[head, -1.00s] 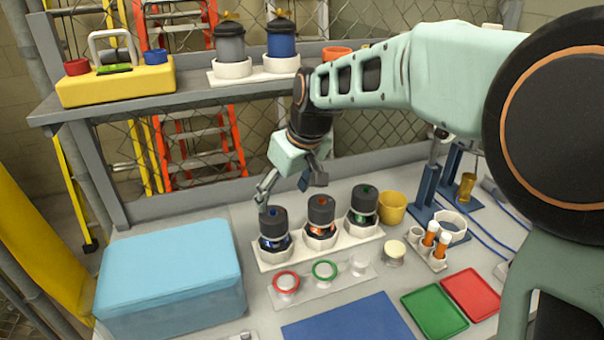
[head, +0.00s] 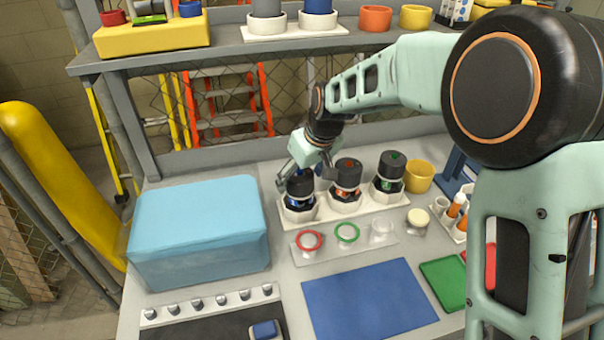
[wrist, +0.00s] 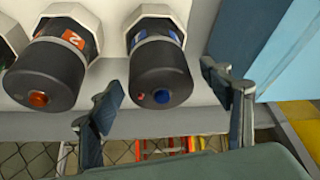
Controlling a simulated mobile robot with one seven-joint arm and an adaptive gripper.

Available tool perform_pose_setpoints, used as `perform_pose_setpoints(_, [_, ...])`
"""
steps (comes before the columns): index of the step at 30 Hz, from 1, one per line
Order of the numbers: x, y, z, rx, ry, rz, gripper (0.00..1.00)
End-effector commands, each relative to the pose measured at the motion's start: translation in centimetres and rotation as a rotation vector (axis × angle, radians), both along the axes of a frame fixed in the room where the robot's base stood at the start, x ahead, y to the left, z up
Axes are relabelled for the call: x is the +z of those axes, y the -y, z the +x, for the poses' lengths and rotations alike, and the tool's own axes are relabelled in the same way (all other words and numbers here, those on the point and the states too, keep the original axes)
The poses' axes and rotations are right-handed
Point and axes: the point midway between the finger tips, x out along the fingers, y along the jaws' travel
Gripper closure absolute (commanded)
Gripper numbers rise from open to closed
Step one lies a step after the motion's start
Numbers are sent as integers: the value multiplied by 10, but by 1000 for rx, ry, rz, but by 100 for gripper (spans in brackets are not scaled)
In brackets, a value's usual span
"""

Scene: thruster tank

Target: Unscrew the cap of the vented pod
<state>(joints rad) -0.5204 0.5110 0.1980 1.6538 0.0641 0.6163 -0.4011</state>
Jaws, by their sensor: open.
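Three pods with black caps stand upright in a row in a white rack (head: 378,218). The left pod has blue parts, and its cap (head: 300,188) also shows in the wrist view (wrist: 160,75) with a blue dot and a small red mark. The middle pod (head: 347,174) has an orange dot, the right pod (head: 391,168) a green one. I cannot tell which is vented. My gripper (head: 300,172) is open at the left pod. In the wrist view, its fingers (wrist: 155,100) are spread to either side of that cap; I see no contact.
A light blue box (head: 198,225) stands left of the rack. A clear holder with a red ring (head: 309,240) and a green ring (head: 347,233) lies in front, before a blue mat (head: 370,298). A yellow cup (head: 419,176) is at right. A shelf (head: 240,55) runs behind.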

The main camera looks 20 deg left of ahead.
Motion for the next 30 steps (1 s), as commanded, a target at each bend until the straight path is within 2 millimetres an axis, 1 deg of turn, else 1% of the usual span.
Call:
perform_pose_setpoints(3, [0, 0, 0, 0, 0, 0, 28])
perform_pose_setpoints(4, [0, 0, 0, 0, 0, 0, 31])
perform_pose_setpoints(15, [0, 0, 0, 0, 0, 0, 71])
perform_pose_setpoints(16, [0, 0, 0, 0, 0, 0, 50])
perform_pose_setpoints(21, [0, 0, 0, 0, 0, 0, 69])
perform_pose_setpoints(22, [0, 0, 0, 0, 0, 0, 70])
perform_pose_setpoints(30, [0, 0, 1, 24, -1, 0, 71])
